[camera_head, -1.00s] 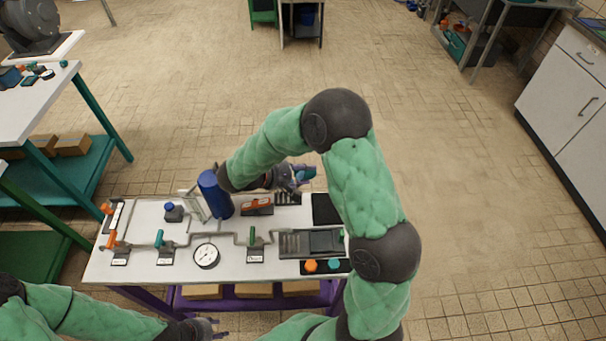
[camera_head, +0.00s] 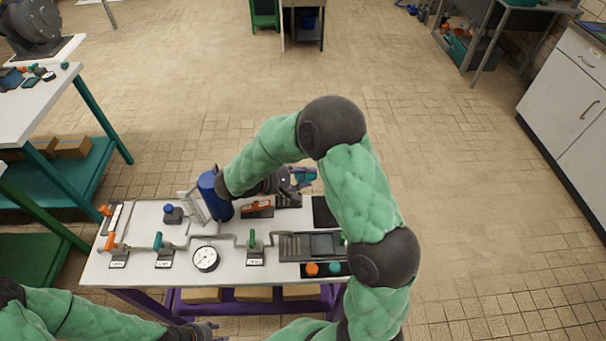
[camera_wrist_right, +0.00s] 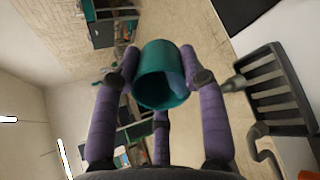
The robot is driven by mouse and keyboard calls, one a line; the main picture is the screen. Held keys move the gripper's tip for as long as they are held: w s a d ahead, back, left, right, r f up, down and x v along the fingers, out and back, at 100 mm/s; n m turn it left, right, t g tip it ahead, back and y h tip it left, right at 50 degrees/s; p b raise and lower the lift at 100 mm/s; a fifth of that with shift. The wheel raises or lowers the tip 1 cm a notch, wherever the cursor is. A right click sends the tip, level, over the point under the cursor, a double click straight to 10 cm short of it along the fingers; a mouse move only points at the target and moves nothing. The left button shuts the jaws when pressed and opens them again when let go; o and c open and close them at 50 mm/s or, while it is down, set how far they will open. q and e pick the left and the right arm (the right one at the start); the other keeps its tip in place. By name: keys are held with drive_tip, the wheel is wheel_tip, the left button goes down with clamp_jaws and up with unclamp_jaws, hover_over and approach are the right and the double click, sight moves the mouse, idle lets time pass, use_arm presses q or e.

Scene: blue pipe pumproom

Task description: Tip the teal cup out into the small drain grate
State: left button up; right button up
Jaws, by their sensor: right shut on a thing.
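My right gripper (camera_head: 297,180) is shut on the teal cup (camera_head: 306,174), above the bench's far edge and close to the small drain grate. In the right wrist view the purple fingers close around the teal cup (camera_wrist_right: 163,62). Its open mouth shows toward the camera, with a pale patch inside that I cannot identify. The small drain grate (camera_wrist_right: 272,88) is dark and slotted, to the right of the cup in this view and apart from it. In the head view the grate (camera_head: 288,201) is partly hidden by the gripper. My left gripper (camera_head: 207,331) is low at the bottom edge, its opening unclear.
The white bench (camera_head: 138,272) carries a blue cylinder (camera_head: 213,197) beside my right forearm, a gauge (camera_head: 205,258), several valve handles and pipes. A larger slotted tray (camera_head: 296,246) and orange and teal knobs are at the right. Open floor lies beyond the bench.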

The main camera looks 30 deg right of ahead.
drive_tip(key=shift+a+h+b, duration=0.15)
drive_tip(key=shift+h+b, duration=0.65)
drive_tip(key=shift+r, duration=0.1)
idle(0.8)
drive_tip(key=shift+a+h+b, duration=0.1)
drive_tip(key=shift+h+b, duration=0.45)
drive_tip(key=shift+h, duration=0.15)
drive_tip(key=shift+r+h, duration=0.15)
drive_tip(key=shift+h, duration=0.15)
drive_tip(key=shift+r, duration=0.1)
idle(1.1)
